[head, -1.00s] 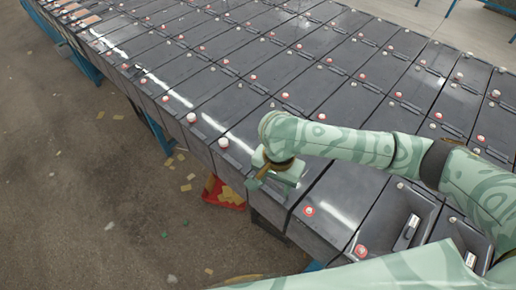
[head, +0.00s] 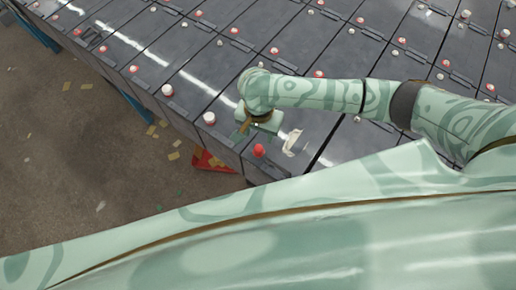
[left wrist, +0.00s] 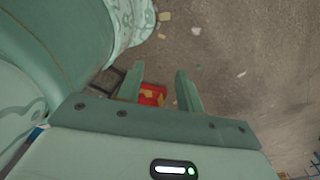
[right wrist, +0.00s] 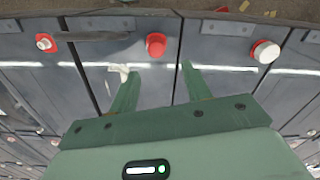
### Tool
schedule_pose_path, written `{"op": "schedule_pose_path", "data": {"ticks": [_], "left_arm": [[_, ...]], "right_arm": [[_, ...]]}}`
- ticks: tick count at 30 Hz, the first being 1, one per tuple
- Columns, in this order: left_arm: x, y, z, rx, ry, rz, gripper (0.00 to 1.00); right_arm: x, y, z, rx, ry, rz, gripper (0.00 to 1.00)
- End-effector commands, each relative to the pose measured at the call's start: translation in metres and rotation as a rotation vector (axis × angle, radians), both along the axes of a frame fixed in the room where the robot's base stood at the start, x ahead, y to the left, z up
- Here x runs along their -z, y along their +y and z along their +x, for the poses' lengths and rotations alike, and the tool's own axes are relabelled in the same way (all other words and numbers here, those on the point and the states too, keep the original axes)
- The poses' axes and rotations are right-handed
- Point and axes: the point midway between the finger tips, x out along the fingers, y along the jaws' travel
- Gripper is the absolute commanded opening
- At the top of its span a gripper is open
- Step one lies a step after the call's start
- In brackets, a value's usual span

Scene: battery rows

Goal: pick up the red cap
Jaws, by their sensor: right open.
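A solid red cap (head: 259,150) stands on top of a dark battery near the row's front edge in the head view. It shows in the right wrist view (right wrist: 156,45) beyond the fingertips. My right gripper (head: 260,128) is just behind the cap in the head view. In the right wrist view my right gripper (right wrist: 160,70) is open and empty, with the cap ahead of the gap and apart from the fingers. My left gripper (left wrist: 158,72) is open and empty over the floor; it is not in the head view.
White-topped caps (head: 209,118) stand along the same edge to the left. A small white object (head: 292,142) lies on the battery right of the red cap. A red bin (head: 208,161) with yellow pieces is on the floor below the edge. Floor scraps lie to the left.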

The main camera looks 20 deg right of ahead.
Motion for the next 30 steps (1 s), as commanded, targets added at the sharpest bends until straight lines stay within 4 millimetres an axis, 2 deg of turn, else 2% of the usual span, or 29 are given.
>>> {"op": "schedule_pose_path", "data": {"ticks": [6, 13, 22, 27, 30], "left_arm": [[0.007, -0.002, 0.020, 0.000, -0.031, -0.003, 0.36], [0.021, -0.001, 0.015, 0.000, -0.023, -0.003, 0.36], [0.021, -0.001, 0.012, 0.000, -0.019, -0.002, 0.36], [0.021, -0.001, 0.012, 0.000, -0.018, -0.002, 0.36], [0.021, -0.001, 0.011, 0.000, -0.017, -0.002, 0.36]], "right_arm": [[0.021, 0.001, -0.004, -0.001, 0.002, -0.001, 0.48], [0.056, 0.004, -0.009, -0.001, 0.001, -0.001, 0.48], [0.060, 0.004, -0.009, -0.002, -0.001, 0.001, 0.48], [0.060, 0.004, -0.009, -0.002, -0.001, 0.000, 0.02], [0.060, 0.003, -0.009, -0.001, -0.001, -0.001, 0.02]]}}
